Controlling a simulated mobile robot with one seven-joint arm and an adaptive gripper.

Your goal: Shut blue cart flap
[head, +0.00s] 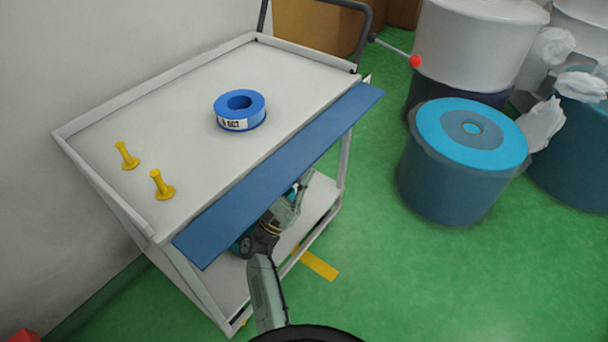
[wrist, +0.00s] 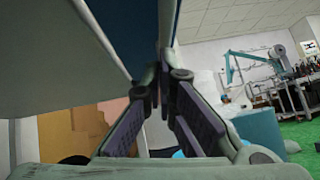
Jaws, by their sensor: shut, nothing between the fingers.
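The blue flap (head: 285,172) is a long flat panel along the near long edge of the grey cart (head: 90,118). It sticks out from the cart's top, roughly level with it. My gripper (head: 303,180) is below the flap's outer edge, toward its right half, and partly hidden by it in the head view. In the wrist view my gripper's fingers (wrist: 163,62) are together with nothing between them, and the flap's dark blue underside (wrist: 128,28) is just above and beside them. I cannot tell whether the fingertips touch the flap.
The cart's lower shelf (head: 318,200) is below my gripper. Large blue rolls (head: 455,165) stand to the right. Green floor between is free.

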